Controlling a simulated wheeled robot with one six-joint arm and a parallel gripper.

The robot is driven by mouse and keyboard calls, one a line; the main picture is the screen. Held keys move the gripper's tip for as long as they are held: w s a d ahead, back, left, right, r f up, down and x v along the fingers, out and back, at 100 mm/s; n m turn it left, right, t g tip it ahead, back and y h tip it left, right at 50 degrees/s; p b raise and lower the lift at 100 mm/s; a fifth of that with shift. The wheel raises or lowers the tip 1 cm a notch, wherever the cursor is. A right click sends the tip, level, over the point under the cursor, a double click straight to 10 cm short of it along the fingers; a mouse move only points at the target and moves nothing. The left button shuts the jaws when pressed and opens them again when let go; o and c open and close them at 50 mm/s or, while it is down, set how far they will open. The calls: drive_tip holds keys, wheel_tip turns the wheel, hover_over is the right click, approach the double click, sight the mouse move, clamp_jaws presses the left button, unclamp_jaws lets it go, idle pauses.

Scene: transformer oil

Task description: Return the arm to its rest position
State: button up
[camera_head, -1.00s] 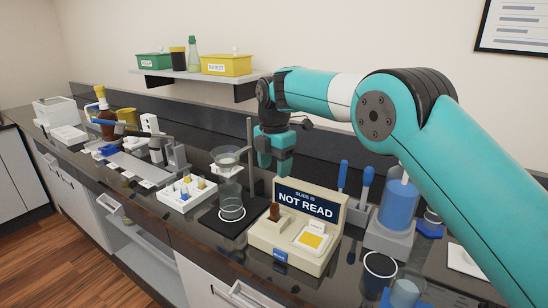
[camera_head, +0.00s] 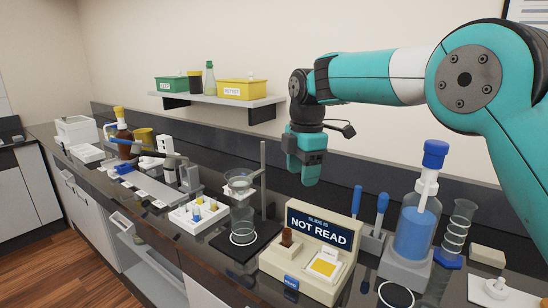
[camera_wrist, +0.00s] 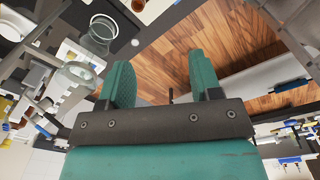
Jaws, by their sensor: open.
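My teal arm reaches in from the right in the head view. My gripper (camera_head: 304,178) hangs in the air above the bench, pointing down. It is behind and above the cream box with the "NOT READ" sign (camera_head: 318,228). In the wrist view my gripper (camera_wrist: 160,85) shows two teal fingers spread apart, with nothing between them. Wooden floor shows beyond them.
On the dark bench stand a beaker on a black stand (camera_head: 242,220), a white rack with vials (camera_head: 198,212) and a blue-liquid bottle (camera_head: 415,230). A wall shelf (camera_head: 215,98) holds a green bin and a yellow bin (camera_head: 241,89). Drawers stand open below.

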drive_tip(key=s+d+m+y, duration=0.1)
drive_tip(key=s+m, duration=0.4)
drive_tip(key=s, duration=0.6)
drive_tip(key=s+d+f+m+y, duration=0.1)
drive_tip(key=s+d+m, duration=0.3)
drive_tip(key=s, duration=0.8)
drive_tip(key=s+d+m+y, duration=0.1)
drive_tip(key=s+d+m, duration=0.2)
drive_tip(key=s+m, duration=0.3)
drive_tip(key=s, duration=0.5)
drive_tip(key=shift+s+f+m+y, duration=0.3)
drive_tip(key=shift+f+y, duration=0.05)
drive_tip(key=shift+y, duration=0.05)
